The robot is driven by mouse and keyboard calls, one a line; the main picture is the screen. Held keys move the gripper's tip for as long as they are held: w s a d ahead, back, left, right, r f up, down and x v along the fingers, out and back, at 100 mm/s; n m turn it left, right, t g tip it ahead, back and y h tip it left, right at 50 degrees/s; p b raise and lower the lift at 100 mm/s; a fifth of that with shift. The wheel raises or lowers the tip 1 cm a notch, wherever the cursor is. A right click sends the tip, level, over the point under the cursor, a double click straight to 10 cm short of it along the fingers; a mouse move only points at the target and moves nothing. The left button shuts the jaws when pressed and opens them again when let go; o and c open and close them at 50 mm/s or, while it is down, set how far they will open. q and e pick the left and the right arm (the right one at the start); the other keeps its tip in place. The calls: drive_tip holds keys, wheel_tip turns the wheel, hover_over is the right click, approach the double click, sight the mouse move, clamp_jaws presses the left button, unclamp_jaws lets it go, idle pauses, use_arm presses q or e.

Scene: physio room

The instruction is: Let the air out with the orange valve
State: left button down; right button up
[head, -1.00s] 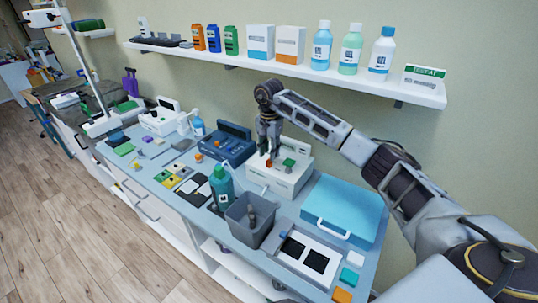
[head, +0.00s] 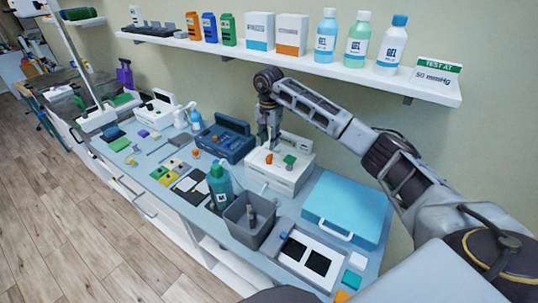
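The orange valve (head: 269,158) is a small knob on top of a white box-shaped device (head: 286,178), beside a green block (head: 290,160). My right gripper (head: 268,147) points down at the back left of this device, with its fingertips close to the orange valve. I cannot tell whether they touch it. The fingers are small and dark here, so their opening is unclear. My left gripper is not in view. A sign (head: 438,78) on the shelf reads "TEST AT 50 mmHg".
A blue device (head: 224,142) stands left of the white one, and a light blue case (head: 345,207) to its right. A grey bin (head: 250,222) and a teal bottle (head: 220,184) stand in front. The wall shelf (head: 300,59) with bottles and boxes runs behind the arm.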

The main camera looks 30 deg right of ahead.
sight(269, 155)
drive_tip(key=shift+f, duration=0.15)
drive_tip(key=shift+f+p, duration=0.85)
drive_tip(key=shift+f, duration=2.8)
drive_tip(key=shift+c, duration=0.3)
